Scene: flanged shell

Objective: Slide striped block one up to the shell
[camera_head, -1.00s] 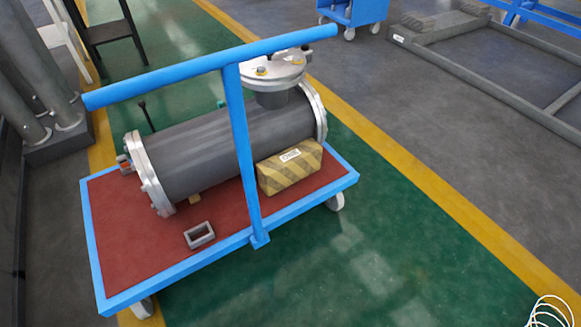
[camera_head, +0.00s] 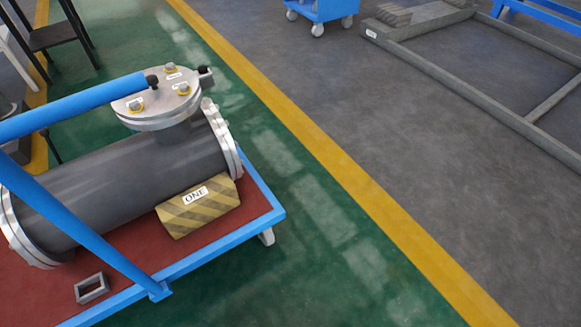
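Striped block one (camera_head: 199,207), yellow and dark striped with a white "ONE" label, lies on the red deck of the blue-framed cart, near its front right edge. The shell (camera_head: 120,182) is a grey cylinder with metal end flanges and a flanged top port (camera_head: 158,101), lying on the same deck behind the block. The block sits close along the shell's near side; I cannot tell whether they touch. Neither of my grippers is in view.
The cart's blue handle (camera_head: 75,107) and its post cross in front of the shell. A small grey hollow bracket (camera_head: 91,288) lies on the deck at front left. Green floor with a yellow line (camera_head: 330,155) is clear to the right. A blue trolley (camera_head: 322,10) and grey frame (camera_head: 470,90) stand farther back.

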